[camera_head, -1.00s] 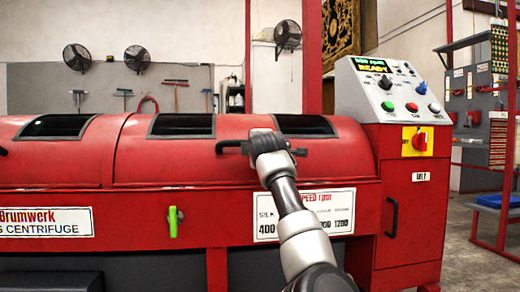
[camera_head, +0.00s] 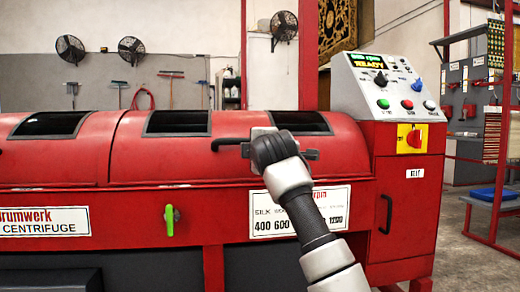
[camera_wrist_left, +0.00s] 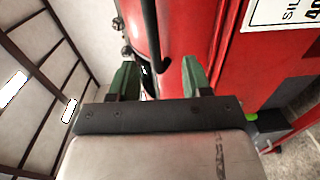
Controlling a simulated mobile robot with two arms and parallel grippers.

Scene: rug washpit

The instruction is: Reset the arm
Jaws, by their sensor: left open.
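The only arm in the head view rises from the bottom, right of centre, to a black bar handle on the front of the red centrifuge's right lid. I take it for my left arm. Its gripper (camera_head: 262,139) is at this handle (camera_head: 228,143), and its wrist hides the fingers and the bar's middle. In the left wrist view my left gripper (camera_wrist_left: 160,76) is open, with two green-tipped fingers apart. The bar's hooked end (camera_wrist_left: 152,45) shows between and beyond the fingertips. I cannot tell whether they touch it. My right gripper is in neither view.
The red centrifuge (camera_head: 80,160) fills the front. A green lever (camera_head: 169,221) sticks out left of the white speed sign (camera_head: 262,222). A control panel (camera_head: 385,85) reading READY stands at the right. A red rack (camera_head: 498,214) and open floor are further right.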

